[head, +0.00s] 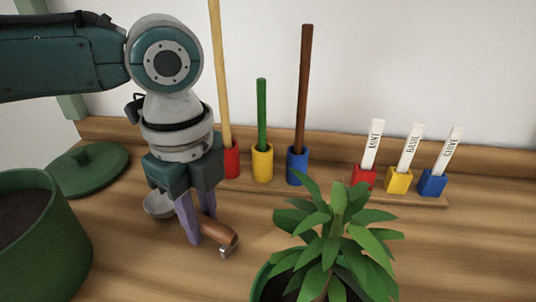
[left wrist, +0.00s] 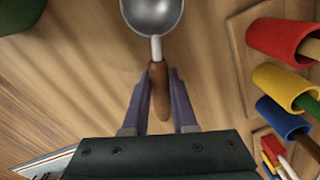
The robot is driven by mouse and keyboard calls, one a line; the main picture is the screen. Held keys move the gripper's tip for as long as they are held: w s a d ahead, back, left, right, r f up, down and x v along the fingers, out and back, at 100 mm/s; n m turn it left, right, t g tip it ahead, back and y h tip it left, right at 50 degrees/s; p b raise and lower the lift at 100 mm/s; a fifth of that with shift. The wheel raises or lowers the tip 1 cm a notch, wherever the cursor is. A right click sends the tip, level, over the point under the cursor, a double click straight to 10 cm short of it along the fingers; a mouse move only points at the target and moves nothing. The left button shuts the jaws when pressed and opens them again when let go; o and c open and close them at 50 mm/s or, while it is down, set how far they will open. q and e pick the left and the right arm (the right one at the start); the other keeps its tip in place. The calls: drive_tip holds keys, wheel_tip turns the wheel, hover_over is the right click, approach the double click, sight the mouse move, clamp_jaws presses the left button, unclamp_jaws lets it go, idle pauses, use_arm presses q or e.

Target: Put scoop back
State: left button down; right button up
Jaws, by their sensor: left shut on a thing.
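The scoop has a metal bowl (left wrist: 153,14) and a brown wooden handle (head: 216,231). In the head view its bowl (head: 158,204) is partly hidden behind my left gripper. My left gripper (head: 202,228) points down, with its purple fingers shut around the handle. In the left wrist view the handle lies between the fingers (left wrist: 159,92), with the bowl beyond the fingertips. The scoop is at or just above the wooden table; I cannot tell if it touches. My right gripper is not in view.
Red (head: 231,161), yellow (head: 262,163) and blue (head: 297,166) holders with sticks stand behind. Labelled markers (head: 408,146) stand in small blocks at right. A leafy plant (head: 335,240) is in front, a green pot (head: 40,245) at left, its apparent lid (head: 88,172) behind.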

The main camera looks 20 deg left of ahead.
sight(201, 215)
use_arm(q)
drive_tip(key=shift+w, duration=0.1)
drive_tip(key=shift+f, duration=0.15)
drive_tip(key=c, duration=0.7)
unclamp_jaws()
wheel_tip(201, 215, up, 12)
drive_tip(key=p, duration=0.3)
drive_tip(key=shift+r+p, duration=0.25)
drive_tip(key=shift+p, duration=0.05)
